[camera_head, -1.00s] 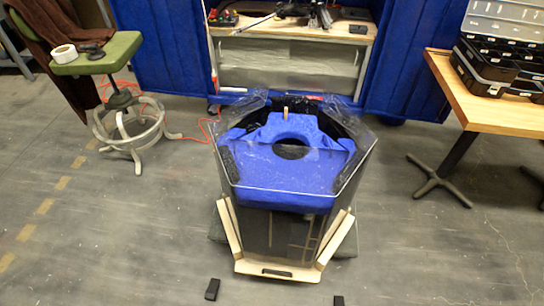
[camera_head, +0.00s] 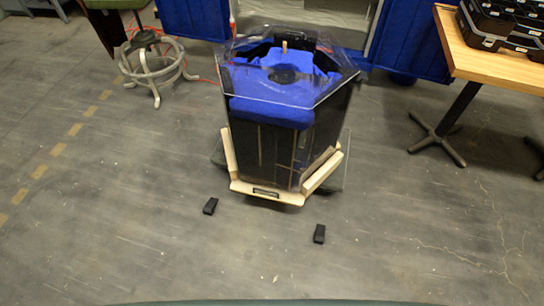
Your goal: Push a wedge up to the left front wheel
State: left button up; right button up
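Two small black wedges lie on the floor in front of the thruster tank. The left wedge (camera_head: 210,206) is just off the tank's front left corner. The right wedge (camera_head: 319,233) is off its front right side. Both are apart from the tank. The thruster tank (camera_head: 280,130) is a dark, clear-topped tub with a blue insert, standing on a pale wooden base (camera_head: 266,190). I cannot make out its wheels; they are hidden under the base. Neither of my grippers shows in the view.
A stool (camera_head: 155,68) with a ring foot stands at the upper left. A wooden table (camera_head: 480,62) with black cases stands at the upper right. Blue curtains (camera_head: 195,20) and a cabinet are behind the tank. The floor in front and to both sides is open.

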aim_at(209, 210)
jog(key=u, duration=0.8)
